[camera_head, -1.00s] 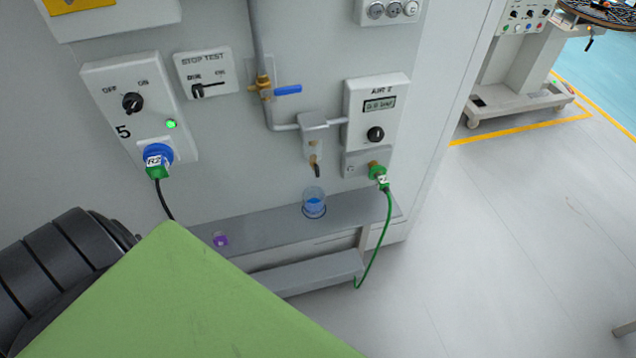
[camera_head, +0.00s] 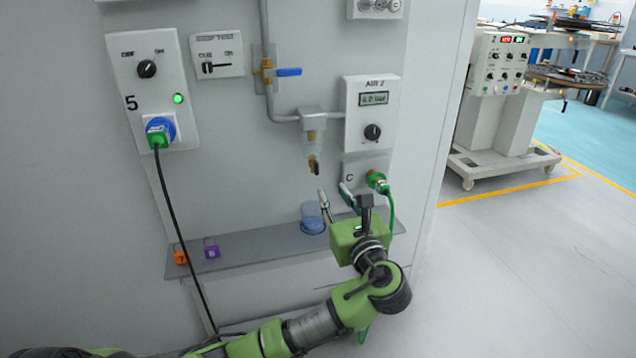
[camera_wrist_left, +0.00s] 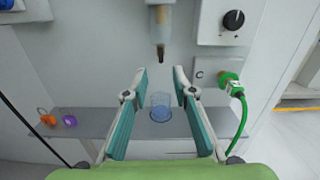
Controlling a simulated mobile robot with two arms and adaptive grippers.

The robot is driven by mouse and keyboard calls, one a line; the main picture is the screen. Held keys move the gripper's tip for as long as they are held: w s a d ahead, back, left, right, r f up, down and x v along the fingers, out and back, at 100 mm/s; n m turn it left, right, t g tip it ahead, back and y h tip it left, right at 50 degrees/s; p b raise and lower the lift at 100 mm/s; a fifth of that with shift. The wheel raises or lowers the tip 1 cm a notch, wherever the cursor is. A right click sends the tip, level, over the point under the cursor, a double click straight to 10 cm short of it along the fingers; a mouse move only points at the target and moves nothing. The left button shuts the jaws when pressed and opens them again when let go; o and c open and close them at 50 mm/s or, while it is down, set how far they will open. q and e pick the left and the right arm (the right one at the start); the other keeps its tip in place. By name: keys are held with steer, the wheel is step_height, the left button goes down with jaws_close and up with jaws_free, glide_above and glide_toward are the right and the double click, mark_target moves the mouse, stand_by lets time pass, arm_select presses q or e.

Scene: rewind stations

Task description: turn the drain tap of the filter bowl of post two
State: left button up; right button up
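The filter bowl (camera_head: 312,122) hangs from the grey pipe on the post's panel. Its drain tap (camera_head: 313,165) is a small brass stub with a dark lever pointing down. The drain tap also shows in the left wrist view (camera_wrist_left: 160,50), ahead of and above the fingertips. My left gripper (camera_head: 333,194) is below and slightly right of the tap, apart from it. In the left wrist view its two fingers (camera_wrist_left: 160,80) are spread wide with nothing between them in contact. A clear cup with blue liquid (camera_head: 311,217) stands on the shelf under the tap. My right gripper is not in view.
A narrow grey shelf (camera_head: 258,250) runs below, with orange (camera_head: 181,257) and purple (camera_head: 211,249) padlock-like tags. A green connector (camera_head: 377,180) and hose sit right of the tap. A blue-handled valve (camera_head: 288,72) is above left. Open floor lies right.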

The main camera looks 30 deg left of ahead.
mark_target(317, 166)
arm_select(q)
steer(key=b+x, duration=0.1)
steer(key=x, duration=1)
steer(key=shift+w+a+f+b, duration=0.15)
steer(key=shift+w+b, duration=0.05)
steer(key=shift+b, duration=0.1)
steer(key=shift+x, duration=0.85)
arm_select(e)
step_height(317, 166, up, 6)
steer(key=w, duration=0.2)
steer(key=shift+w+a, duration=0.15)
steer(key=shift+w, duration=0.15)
arm_select(q)
jaws_close()
